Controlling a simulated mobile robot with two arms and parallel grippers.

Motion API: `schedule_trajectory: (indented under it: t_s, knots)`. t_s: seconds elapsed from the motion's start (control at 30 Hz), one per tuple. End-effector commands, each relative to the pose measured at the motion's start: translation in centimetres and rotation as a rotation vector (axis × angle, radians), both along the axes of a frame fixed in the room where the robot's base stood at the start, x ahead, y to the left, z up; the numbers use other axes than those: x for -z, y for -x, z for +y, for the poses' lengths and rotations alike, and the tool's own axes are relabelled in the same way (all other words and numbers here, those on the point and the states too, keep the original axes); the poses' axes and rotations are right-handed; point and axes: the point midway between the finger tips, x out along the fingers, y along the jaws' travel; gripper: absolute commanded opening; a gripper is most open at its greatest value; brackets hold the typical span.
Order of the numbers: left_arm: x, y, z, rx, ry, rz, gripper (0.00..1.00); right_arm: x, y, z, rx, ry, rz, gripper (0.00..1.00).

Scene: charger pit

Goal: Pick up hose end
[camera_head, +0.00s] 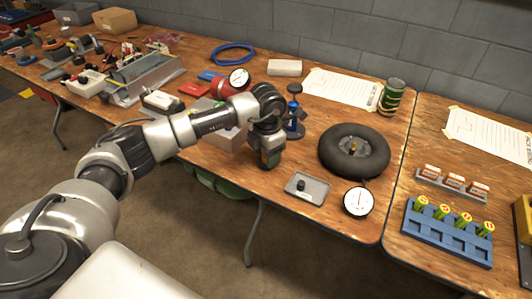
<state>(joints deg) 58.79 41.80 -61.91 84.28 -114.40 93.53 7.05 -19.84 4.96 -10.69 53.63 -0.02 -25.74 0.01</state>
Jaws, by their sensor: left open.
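My left arm reaches in from the left. Its left gripper (270,160) points down over the front edge of the wooden table (225,180). It is open and I see nothing held in it. A small grey tray (316,193) lies just right of the gripper, with a small dark piece (301,186) in it; I cannot tell whether this is the hose end. A blue hand pump (295,112) stands upright just behind the gripper. A coiled blue hose (233,54) lies at the back of the table; its ends are too small to make out. My right gripper is out of view.
A black tire (378,151) and a round white gauge (357,202) lie right of the tray. A blue rack (448,232) holds several cylinders on the right table. Tools and boxes crowd the left end.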

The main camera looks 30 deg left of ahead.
Motion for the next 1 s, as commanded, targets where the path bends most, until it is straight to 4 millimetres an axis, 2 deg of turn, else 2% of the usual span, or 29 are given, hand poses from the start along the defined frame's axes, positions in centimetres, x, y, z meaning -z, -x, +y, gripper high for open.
schedule_trajectory:
  t_s: [0.03,0.3,0.4,0.77,0.87,1.0]
  knots:
    - [0.0,0.0,0.0,0.0,0.0,0.0,0.55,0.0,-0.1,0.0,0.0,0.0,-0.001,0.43]
    - [-0.1,0.0,0.0,0.0,0.0,0.0,0.13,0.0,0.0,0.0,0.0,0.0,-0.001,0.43]
    - [-0.1,0.0,0.0,-0.001,0.0,0.0,0.01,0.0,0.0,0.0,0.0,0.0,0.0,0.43]
    - [-0.8,-0.1,0.0,-0.001,0.0,-0.001,0.01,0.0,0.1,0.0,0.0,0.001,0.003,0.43]
    - [-1.9,-0.1,0.0,-0.001,0.0,-0.004,0.01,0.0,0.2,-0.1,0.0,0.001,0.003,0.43]
    - [-4.3,-0.1,0.0,0.0,0.001,-0.005,0.01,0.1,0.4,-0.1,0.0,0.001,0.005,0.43]
